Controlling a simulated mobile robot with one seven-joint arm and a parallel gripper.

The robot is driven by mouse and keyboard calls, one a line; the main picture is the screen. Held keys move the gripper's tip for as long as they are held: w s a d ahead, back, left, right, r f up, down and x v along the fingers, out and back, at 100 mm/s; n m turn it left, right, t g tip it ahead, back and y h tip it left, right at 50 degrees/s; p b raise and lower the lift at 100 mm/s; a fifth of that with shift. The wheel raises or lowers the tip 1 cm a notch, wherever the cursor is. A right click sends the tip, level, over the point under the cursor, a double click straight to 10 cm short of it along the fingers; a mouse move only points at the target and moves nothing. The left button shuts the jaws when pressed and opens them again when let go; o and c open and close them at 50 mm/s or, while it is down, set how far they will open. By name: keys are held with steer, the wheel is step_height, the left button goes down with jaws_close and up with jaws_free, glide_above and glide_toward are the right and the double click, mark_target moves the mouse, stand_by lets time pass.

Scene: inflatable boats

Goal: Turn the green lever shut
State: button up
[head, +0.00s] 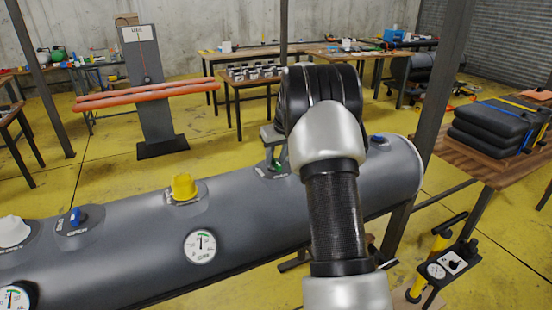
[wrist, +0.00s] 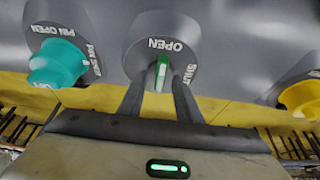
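The green lever (wrist: 162,74) stands on a round grey boss on the boat's tube, between my fingers in the wrist view. It points up toward the word OPEN; the word SHUT is to its right. In the head view the lever (head: 277,166) shows small beside my arm. My gripper (wrist: 161,84) is open, with one finger on each side of the lever. A narrow gap seems to show on both sides; contact at the tips is hard to tell. My arm hides most of the gripper in the head view.
The grey tube (head: 130,245) also carries a yellow cap (head: 184,187), a blue valve (head: 75,217), a white cap (head: 14,231) and a gauge (head: 201,246). In the wrist view a teal knob (wrist: 56,65) is left of the lever and a yellow cap (wrist: 300,98) right.

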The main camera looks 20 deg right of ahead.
jaws_close()
steer(key=shift+a, duration=0.1)
steer(key=m, duration=0.1)
steer(key=m+h+p, duration=0.1)
steer(key=m, duration=0.1)
steer(key=shift+a+r, duration=0.1)
steer(key=shift+a, duration=0.1)
steer(key=m, duration=0.1)
steer(key=m+h+p, duration=0.1)
steer(key=m+p, duration=0.1)
steer(key=shift+w+a+m+g+h, duration=0.15)
steer(key=shift+a+m+g+h, duration=0.15)
steer(key=shift+g, duration=0.1)
steer(key=m+p, duration=0.1)
steer(key=m, duration=0.1)
steer(key=m+g+h+p, duration=0.1)
steer(key=m, duration=0.1)
steer(key=m+p, duration=0.1)
steer(key=m, duration=0.1)
steer(key=shift+w+a+g+h, duration=0.15)
steer(key=shift+w+g+h, duration=0.15)
steer(key=shift+w+g, duration=0.1)
steer(key=shift+w+a+m+g+p, duration=0.15)
steer(key=shift+m+g+p, duration=0.35)
steer(key=shift+m, duration=0.85)
steer(key=shift+w+d+m+g+p, duration=0.1)
steer(key=shift+m+g+p, duration=0.4)
steer(key=shift+m, duration=0.85)
